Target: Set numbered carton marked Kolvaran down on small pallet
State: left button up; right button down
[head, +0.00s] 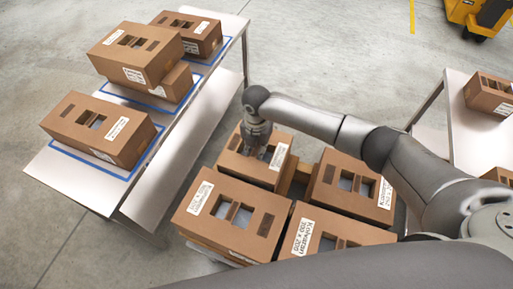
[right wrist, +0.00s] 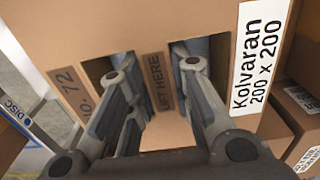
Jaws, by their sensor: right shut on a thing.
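My right gripper (head: 257,148) is shut on the brown numbered carton marked Kolvaran (head: 240,166), at the far left corner of the carton group in the head view. In the right wrist view, the gripper (right wrist: 155,70) has its fingers in the two openings of the carton (right wrist: 100,30), around the strip reading LIFT HERE. The carton's white label reads Kolvaran 200 x 200, and its number ends in 72. Wood of the small pallet (head: 298,186) shows between the cartons. I cannot tell whether the carton's underside touches the pallet. My left gripper is not in view.
Three other cartons stand close by: one at right (head: 346,185), one at front left (head: 228,218), and another Kolvaran-labelled one (head: 322,240) at front. A bench (head: 62,178) with blue-outlined spots and several cartons stands left. Another table (head: 450,125) stands right.

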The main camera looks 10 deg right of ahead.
jog(key=shift+f, duration=0.25)
jog(key=c, duration=1.2)
grip_release()
jog(key=shift+c, duration=0.2)
notch_tip(320, 180, up, 12)
